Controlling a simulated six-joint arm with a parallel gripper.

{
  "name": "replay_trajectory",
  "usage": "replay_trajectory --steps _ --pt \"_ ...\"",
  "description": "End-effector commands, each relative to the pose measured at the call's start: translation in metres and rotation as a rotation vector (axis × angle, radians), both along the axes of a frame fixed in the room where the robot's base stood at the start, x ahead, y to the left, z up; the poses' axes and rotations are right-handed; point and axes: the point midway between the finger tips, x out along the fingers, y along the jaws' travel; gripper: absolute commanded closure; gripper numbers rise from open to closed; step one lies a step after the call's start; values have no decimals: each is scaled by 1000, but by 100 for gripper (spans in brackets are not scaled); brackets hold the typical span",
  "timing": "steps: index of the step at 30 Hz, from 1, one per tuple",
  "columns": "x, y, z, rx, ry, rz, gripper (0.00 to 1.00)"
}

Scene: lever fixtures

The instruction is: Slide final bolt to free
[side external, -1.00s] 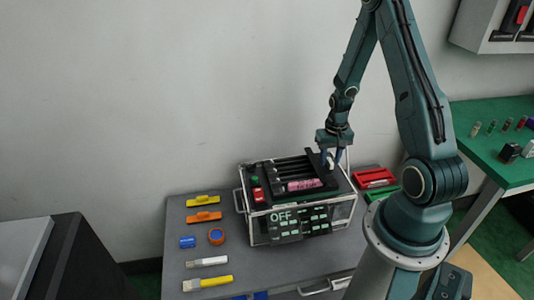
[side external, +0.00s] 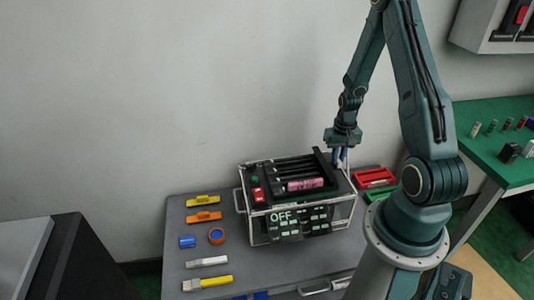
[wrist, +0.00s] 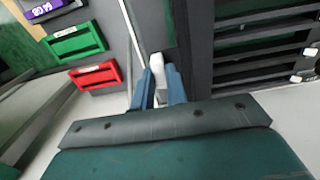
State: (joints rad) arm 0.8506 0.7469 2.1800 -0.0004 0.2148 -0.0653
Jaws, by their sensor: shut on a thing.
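A box-like fixture (side external: 262,228) with a clear-sided frame stands on the grey bench. Its black top (side external: 262,170) has several parallel dark bars and a pink labelled piece (side external: 305,184). Its front panel reads OFF. My gripper (side external: 340,158) is at the fixture's right rear edge, pointing down. In the wrist view, my gripper (wrist: 158,84) has its blue fingers closed on either side of a white bolt knob (wrist: 157,62). Other white knobs (wrist: 310,52) show at the right edge there, on the dark bars. The held bolt's shaft is mostly hidden.
A red tray (side external: 374,177) lies right of the fixture; a green one (wrist: 77,41) sits beside it. Yellow, orange, blue and white items (side external: 207,262) lie on the bench's left side. A green table (side external: 500,160) stands at far right.

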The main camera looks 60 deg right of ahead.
Motion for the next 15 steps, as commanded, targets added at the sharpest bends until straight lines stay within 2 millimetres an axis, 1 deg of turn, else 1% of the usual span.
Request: replay_trajectory --steps 1,3,6,15 --pt "-6 -6 0 -1 0 -5 100" --pt "-11 -12 0 -1 0 -5 100" --pt "-17 -17 0 -1 0 -4 100" --pt "-20 -20 1 -5 4 -2 100"
